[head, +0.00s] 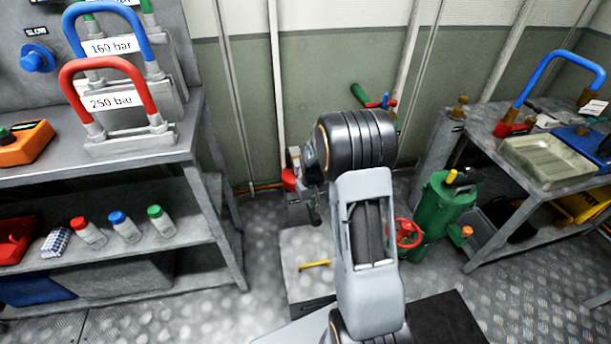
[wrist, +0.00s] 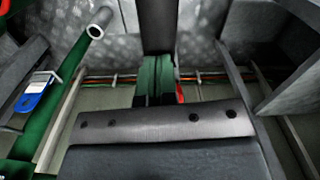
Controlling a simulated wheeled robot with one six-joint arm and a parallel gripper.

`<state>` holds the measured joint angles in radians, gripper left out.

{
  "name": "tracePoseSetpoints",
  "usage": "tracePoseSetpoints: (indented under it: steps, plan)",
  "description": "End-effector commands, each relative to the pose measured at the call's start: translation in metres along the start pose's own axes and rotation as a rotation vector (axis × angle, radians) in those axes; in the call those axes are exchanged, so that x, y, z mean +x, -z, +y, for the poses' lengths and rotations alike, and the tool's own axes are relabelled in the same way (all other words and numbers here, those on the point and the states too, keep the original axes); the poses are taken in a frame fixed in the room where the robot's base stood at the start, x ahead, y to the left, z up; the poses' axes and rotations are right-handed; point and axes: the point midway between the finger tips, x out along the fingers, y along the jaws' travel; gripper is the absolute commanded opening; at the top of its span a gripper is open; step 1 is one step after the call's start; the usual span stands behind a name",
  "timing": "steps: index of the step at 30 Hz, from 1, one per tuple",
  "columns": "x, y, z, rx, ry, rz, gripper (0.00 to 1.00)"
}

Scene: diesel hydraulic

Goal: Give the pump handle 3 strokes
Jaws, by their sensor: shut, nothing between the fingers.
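A green grip (head: 360,93), which looks like the end of the pump handle, sticks up just behind my arm in the head view. My arm hides most of the pump around it. In the wrist view my gripper (wrist: 155,82) is shut and empty, in front of its dark bolted mount. No contact between gripper and handle is visible. My gripper's tips are hidden in the head view.
At left a grey bench (head: 190,140) carries a red hose loop (head: 108,66) and a blue one. A green canister (head: 440,210) and red handwheel (head: 407,234) stand right of my arm. The right table (head: 478,130) holds a tray (head: 550,160). Floor between benches is partly clear.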

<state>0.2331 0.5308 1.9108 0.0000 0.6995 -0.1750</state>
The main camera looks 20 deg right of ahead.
Motion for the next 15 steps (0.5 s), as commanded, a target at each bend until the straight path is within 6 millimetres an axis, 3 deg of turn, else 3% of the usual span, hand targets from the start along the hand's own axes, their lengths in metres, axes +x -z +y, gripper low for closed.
tracePoseSetpoints:
  steps: [15]
  plan:
    - [-0.047, 0.003, 0.0, 0.0, 0.0, -0.001, 0.0]
